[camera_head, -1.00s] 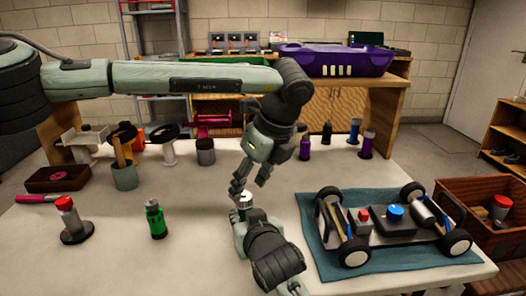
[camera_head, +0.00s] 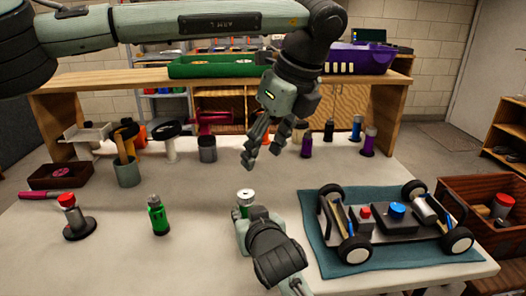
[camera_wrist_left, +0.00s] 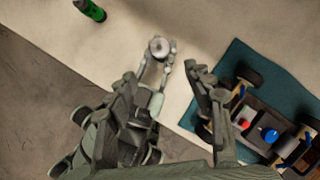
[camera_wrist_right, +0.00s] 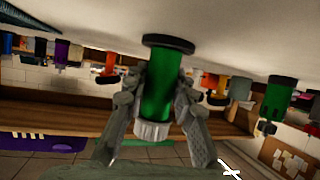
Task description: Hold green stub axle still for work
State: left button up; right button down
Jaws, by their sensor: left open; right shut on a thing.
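The green stub axle (camera_head: 245,195), with a silver top, stands upright on the worktable near the middle of the head view. In the right wrist view its green body (camera_wrist_right: 160,88) and black base show, the base against the table. My right gripper (camera_head: 243,213) is shut around the green body from the near side. My left gripper (camera_head: 262,153) is open and empty, above and apart from the axle. In the left wrist view the axle's silver top (camera_wrist_left: 160,47) shows beyond the left fingers, which hide part of my right arm.
A similar green part (camera_head: 158,216) and a red-topped part (camera_head: 73,215) stand to the left. The car chassis (camera_head: 392,228) lies on a teal mat (camera_head: 320,250) to the right. A brown crate (camera_head: 480,225) is further right. Several parts stand along the back.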

pick_arm(q)
jog(key=f+m+h, duration=0.1)
jog(key=m+h, duration=0.1)
jog(key=m, duration=0.2)
jog(key=m+h, duration=0.3)
jog(key=m, duration=0.8)
send_near(244, 192)
jog(key=shift+t, duration=0.4)
jog(key=x, duration=0.8)
jog(key=shift+s+d+f, duration=0.1)
jog(key=shift+s+f, duration=0.15)
jog(key=shift+f, duration=0.25)
jog(key=shift+c, duration=0.2)
